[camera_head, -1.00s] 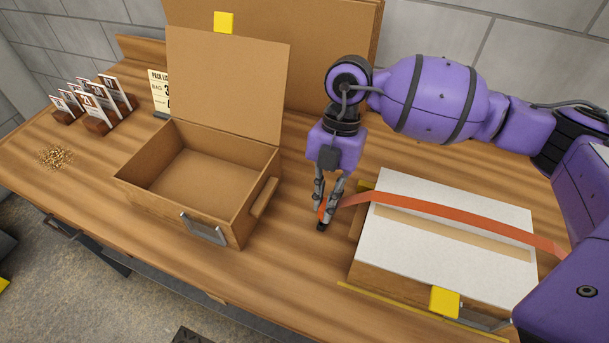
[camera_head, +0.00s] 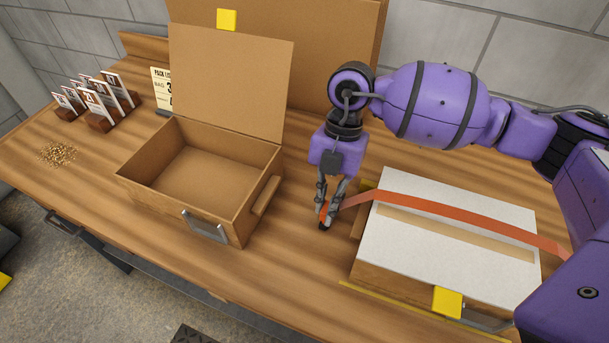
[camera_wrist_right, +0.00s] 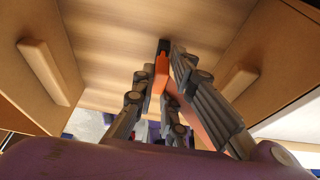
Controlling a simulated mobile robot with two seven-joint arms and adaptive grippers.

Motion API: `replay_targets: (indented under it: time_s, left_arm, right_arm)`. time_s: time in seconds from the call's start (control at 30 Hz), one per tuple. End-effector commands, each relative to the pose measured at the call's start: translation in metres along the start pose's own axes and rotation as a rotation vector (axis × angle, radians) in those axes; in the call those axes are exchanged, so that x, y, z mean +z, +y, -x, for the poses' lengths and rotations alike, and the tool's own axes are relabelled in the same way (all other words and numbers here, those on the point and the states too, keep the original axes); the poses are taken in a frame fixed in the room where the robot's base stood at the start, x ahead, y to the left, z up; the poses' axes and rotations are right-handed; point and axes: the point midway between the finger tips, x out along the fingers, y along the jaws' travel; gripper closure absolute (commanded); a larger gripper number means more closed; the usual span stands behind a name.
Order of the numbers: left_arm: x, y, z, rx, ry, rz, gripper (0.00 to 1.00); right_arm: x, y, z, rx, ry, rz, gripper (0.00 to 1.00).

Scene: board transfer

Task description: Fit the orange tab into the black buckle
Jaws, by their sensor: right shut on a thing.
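The orange tab (camera_head: 323,211) is between the fingertips of my right gripper (camera_head: 327,206), which is shut on it just above the table, between the two boxes. An orange strap (camera_head: 440,206) runs from there to the right, over the lidded box. The black buckle (camera_head: 324,226) is a small dark piece right below the fingertips. In the right wrist view the orange tab (camera_wrist_right: 161,72) points at the black buckle (camera_wrist_right: 164,46), and their ends seem to meet. I cannot tell whether the tab is inside it. My left gripper is not in view.
An open cardboard box (camera_head: 195,217) with a raised lid stands left of the gripper. The closed box with a white top (camera_head: 415,245) stands to the right. Upright cards (camera_head: 97,103), a pack list (camera_head: 160,89) and a grain pile (camera_head: 58,153) are at the left.

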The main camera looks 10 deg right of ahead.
Motion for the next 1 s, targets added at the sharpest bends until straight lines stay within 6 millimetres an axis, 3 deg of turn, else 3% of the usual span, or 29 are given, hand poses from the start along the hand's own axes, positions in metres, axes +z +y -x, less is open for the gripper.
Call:
replay_targets:
  time_s: [0.73,0.77,0.9,1.0]
  left_arm:
    - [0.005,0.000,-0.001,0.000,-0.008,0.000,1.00]
    - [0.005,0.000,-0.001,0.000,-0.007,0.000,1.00]
    - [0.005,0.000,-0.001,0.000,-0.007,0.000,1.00]
    - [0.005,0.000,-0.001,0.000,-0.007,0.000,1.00]
  right_arm:
    - [0.005,0.000,-0.017,-0.001,0.003,-0.001,1.00]
    - [0.005,0.000,-0.017,0.000,0.003,-0.001,0.84]
    - [0.005,0.000,-0.017,0.000,0.002,-0.001,0.66]
    - [0.005,0.000,-0.016,0.000,0.002,-0.001,0.66]
